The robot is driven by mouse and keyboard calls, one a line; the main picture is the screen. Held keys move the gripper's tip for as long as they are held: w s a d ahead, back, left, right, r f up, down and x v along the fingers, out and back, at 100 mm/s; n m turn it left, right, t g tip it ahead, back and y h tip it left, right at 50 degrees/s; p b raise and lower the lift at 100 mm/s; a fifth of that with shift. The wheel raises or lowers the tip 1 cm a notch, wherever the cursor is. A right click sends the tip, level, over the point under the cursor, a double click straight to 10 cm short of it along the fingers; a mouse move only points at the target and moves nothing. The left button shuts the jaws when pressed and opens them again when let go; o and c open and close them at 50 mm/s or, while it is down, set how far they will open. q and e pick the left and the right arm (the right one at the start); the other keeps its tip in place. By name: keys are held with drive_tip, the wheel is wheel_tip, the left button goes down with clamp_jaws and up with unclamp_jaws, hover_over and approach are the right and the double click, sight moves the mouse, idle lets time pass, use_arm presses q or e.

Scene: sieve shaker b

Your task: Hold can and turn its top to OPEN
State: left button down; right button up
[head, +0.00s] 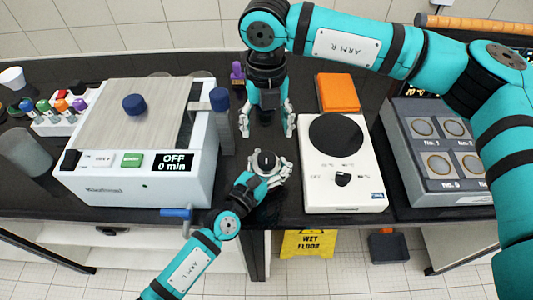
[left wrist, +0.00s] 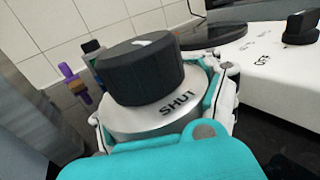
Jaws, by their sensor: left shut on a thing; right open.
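The can stands on the black bench between the shaker and the white hotplate. In the left wrist view its black round top (left wrist: 140,70) sits above a silver collar marked SHUT (left wrist: 150,118). In the head view the can's black top (head: 265,160) shows inside my left gripper (head: 268,174), which is shut around the can from the front. The can's lower body is hidden by the fingers. My right gripper (head: 266,126) is open and empty, pointing down, just behind and above the can's top, apart from it.
The shaker (head: 138,150) with a display reading OFF 0 min stands left. The hotplate (head: 340,190) stands close on the right, with an orange block (head: 338,92) behind it. A grey sieve box (head: 440,150) is farther right. A purple item (head: 237,74) stands behind.

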sight(266, 157)
wheel_tip(266, 157, down, 11)
drive_tip(key=shift+r, duration=0.1)
drive_tip(key=shift+c, duration=0.4)
drive_tip(key=c, duration=1.1)
